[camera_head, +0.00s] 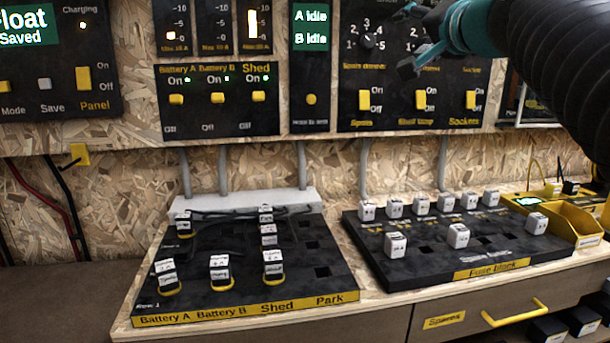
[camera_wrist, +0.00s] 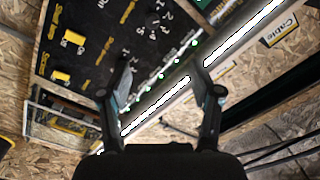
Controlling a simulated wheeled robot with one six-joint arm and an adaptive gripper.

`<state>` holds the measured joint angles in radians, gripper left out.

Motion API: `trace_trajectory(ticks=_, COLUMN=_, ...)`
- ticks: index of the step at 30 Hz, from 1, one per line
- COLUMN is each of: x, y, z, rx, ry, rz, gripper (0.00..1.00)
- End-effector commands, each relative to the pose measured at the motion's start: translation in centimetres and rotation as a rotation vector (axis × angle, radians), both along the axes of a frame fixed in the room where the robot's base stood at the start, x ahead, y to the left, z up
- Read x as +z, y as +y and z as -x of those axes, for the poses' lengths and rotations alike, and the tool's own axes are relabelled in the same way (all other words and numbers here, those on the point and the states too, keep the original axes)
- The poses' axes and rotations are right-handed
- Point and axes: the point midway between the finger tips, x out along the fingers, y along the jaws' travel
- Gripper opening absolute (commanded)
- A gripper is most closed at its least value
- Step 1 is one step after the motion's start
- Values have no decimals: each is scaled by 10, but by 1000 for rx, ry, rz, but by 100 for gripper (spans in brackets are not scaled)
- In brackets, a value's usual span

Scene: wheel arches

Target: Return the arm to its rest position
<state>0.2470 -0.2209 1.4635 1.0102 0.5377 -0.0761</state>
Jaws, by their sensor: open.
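My gripper (camera_head: 407,39) is at the upper right of the head view, at the end of my black and teal arm, in front of the right switch panel (camera_head: 355,85). Its two fingers are apart with nothing between them. In the wrist view my gripper (camera_wrist: 163,68) is also open and empty. The tilted wrist view shows a panel with yellow switches (camera_wrist: 73,38), a bright light strip (camera_wrist: 160,103) and a label reading Cable (camera_wrist: 281,30) beyond the fingers. My arm hides part of the wall at the right.
Below, a counter carries a battery board (camera_head: 190,310) with white-labelled plugs and a fuse block (camera_head: 400,275) with several white fuses. Yellow bins (camera_head: 570,222) stand at the right. A drawer with a yellow handle (camera_head: 515,313) is below. More switch panels (camera_head: 215,118) line the wall.

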Motion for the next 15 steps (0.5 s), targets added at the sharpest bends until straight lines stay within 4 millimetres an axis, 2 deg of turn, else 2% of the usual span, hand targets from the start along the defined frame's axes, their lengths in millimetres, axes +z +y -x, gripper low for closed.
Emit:
trace_trajectory(ticks=2, x=-2, y=3, z=0, rx=11, ry=9, rz=-3, gripper=64)
trace_trajectory(ticks=8, x=-36, y=9, z=-5, rx=29, ry=93, rz=56, gripper=64)
trace_trajectory(ticks=15, x=-95, y=7, z=-5, rx=36, ry=222, rz=131, gripper=64)
